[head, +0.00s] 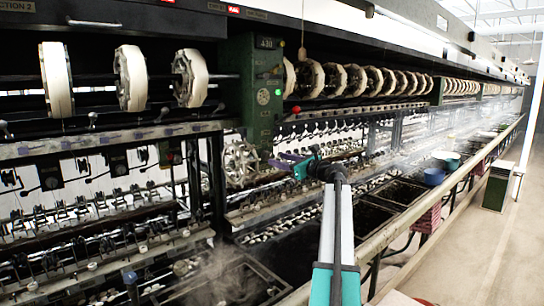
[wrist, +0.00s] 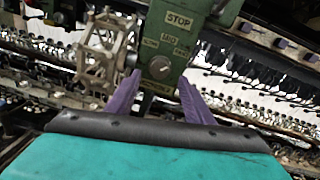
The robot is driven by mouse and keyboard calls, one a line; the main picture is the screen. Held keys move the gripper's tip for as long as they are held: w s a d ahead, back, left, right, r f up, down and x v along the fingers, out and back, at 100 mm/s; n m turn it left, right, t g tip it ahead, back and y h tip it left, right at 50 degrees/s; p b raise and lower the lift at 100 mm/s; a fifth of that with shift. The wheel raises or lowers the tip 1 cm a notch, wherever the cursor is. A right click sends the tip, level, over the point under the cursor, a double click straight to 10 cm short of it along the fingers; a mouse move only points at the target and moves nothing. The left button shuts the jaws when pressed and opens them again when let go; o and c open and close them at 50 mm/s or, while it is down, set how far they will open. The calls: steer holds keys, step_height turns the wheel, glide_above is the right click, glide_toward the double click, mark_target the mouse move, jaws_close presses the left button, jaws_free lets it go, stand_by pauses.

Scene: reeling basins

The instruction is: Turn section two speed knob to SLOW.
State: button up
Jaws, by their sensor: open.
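The green control post (head: 262,95) stands in the middle of the machine in the head view. In the wrist view its green panel (wrist: 168,45) carries a STOP plate (wrist: 178,19). Below that plate is a small round grey knob (wrist: 159,67) with small lettering around it, too small to read surely. I cannot tell which mark the knob points to. My gripper (wrist: 159,82) is open, with its purple fingers pointing at the panel. The knob appears in line with the gap between the fingertips; no contact is visible. In the head view my gripper (head: 284,160) is in front of the post's lower part.
A pale spoked wheel (head: 240,163) is just left of my gripper; it also shows in the wrist view (wrist: 102,50). White reels (head: 131,78) line the machine above. Dark basins (head: 365,215) lie below, with steam. A blue bowl (head: 433,177) stands along the ledge.

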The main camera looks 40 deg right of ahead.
mark_target(269, 157)
steer(key=shift+w+p, duration=0.7)
steer(key=shift+w, duration=1.85)
steer(key=c, duration=1)
steer(key=shift+c, duration=0.2)
